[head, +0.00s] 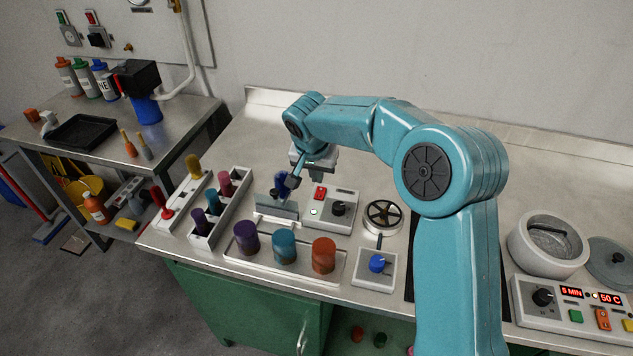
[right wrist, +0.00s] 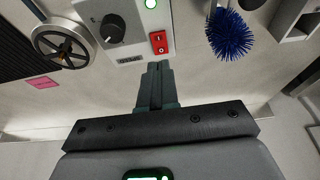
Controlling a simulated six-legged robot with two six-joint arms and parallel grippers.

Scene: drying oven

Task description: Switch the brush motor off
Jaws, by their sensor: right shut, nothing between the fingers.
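My right gripper (right wrist: 157,68) is shut and empty, apparently short of the switch. My left gripper is not in view.
Purple, teal and orange jars (head: 285,246) stand in a tray in front of the box. A handwheel (head: 383,215) and a blue-knobbed box (head: 376,264) are to the right. A white rack (head: 217,232) holds colored-handled items on the left.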

